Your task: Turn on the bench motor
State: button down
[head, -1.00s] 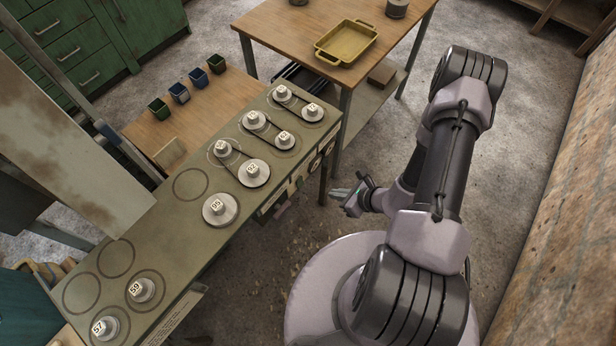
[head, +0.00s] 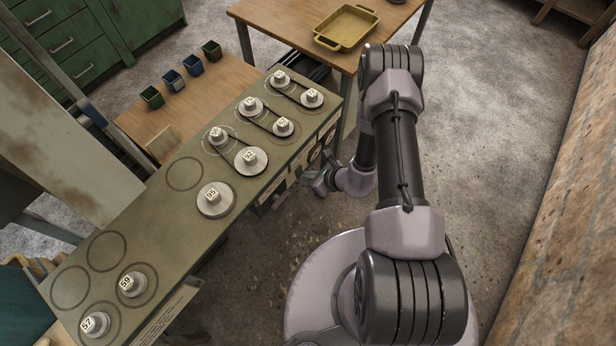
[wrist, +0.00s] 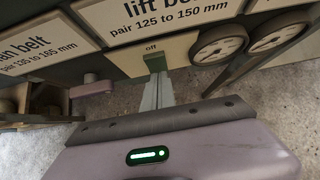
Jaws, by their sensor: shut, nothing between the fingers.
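The bench (head: 150,230) has a front face with labels, gauges and small levers. My gripper (wrist: 157,80) is shut and empty. Its fingertips point at the green lever and overlap its lower end in the picture; I cannot tell whether they touch. In the head view my gripper (head: 320,185) is low beside the bench's front face, with its fingertips hard to make out.
Two round gauges (wrist: 218,45) are right of the lever. A mauve handle (wrist: 92,87) projects at the left. Pulleys, some joined by belts, sit on the bench top (head: 245,160). A table with a yellow tray (head: 345,28) stands behind. Floor is clear at right.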

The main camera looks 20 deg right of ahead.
jog(key=shift+w, duration=0.15)
jog(key=shift+w+a+t+y+b, duration=0.2)
jog(key=shift+t+y+b, duration=0.15)
jog(key=shift+b, duration=0.3)
jog(key=shift+w+r+p, duration=0.15)
jog(key=shift+r+p, duration=0.5)
jog(key=shift+r, duration=0.2)
